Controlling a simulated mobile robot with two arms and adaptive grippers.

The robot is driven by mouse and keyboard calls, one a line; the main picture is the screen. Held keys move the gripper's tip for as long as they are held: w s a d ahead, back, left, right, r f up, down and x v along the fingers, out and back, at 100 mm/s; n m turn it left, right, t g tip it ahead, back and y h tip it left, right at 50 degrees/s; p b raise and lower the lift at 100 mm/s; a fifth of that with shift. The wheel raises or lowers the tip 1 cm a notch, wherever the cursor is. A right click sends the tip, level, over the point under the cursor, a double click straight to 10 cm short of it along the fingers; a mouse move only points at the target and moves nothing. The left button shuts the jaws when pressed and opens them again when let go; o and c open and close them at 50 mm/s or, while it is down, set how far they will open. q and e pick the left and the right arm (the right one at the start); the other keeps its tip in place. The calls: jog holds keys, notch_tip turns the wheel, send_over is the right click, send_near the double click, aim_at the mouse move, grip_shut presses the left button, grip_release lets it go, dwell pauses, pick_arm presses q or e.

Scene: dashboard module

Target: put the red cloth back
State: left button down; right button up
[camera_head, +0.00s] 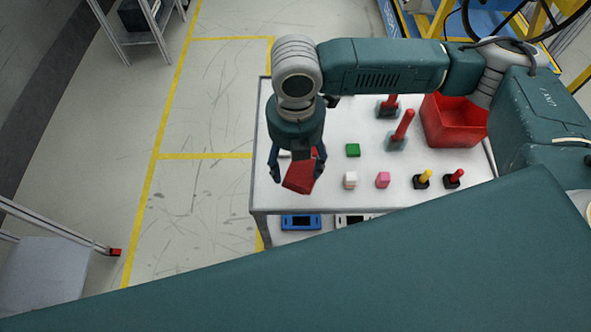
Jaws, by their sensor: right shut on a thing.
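My right gripper (298,172) hangs down over the left end of the white table (330,183). It is shut on the red cloth (302,175), a folded dark red piece that shows between and below its fingers. The cloth looks held above the table top, but its exact height is hard to tell. My left gripper is not in view.
A red bin (453,122) stands at the table's back right. A blue device (300,222) lies on the lower shelf.

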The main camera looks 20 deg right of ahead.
aim_at(295, 174)
jog(key=shift+f+p, duration=0.35)
jog(key=shift+f, duration=2.35)
jog(key=o, duration=0.9)
jog(key=shift+o, duration=0.7)
notch_tip(295, 174, up, 12)
jog(key=shift+b, duration=0.75)
